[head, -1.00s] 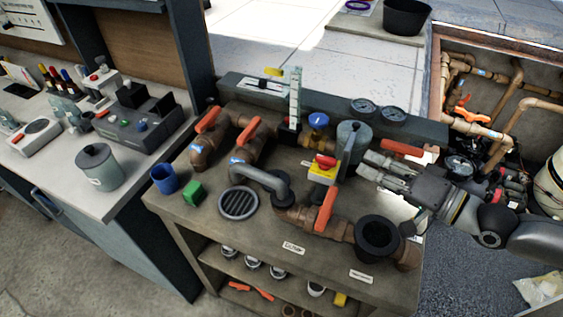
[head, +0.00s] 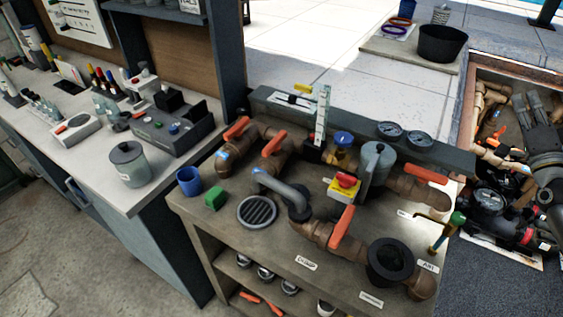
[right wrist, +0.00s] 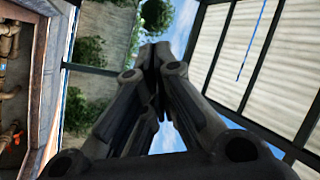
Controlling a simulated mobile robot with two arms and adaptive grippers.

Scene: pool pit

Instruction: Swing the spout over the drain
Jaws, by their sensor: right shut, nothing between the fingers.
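The spout (head: 279,187) is a grey bent pipe on an upright base on the workbench, with a blue band near its end. It points to the upper left, and its end lies behind the drain, not above it. The drain (head: 257,211) is a round dark slotted grate in the bench top, left of the spout's base. My right gripper (head: 533,98) is at the far right, in front of the pit, pointing up and well away from the spout. In the right wrist view its fingers (right wrist: 160,58) meet, shut and empty. My left gripper is not in view.
Pipes with orange-handled valves (head: 341,227) and a black funnel-like cup (head: 389,262) stand right of the spout. A green block (head: 214,199) and a blue cup (head: 189,181) sit left of the drain. A pipe with a green top (head: 457,218) rises at the bench's right edge.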

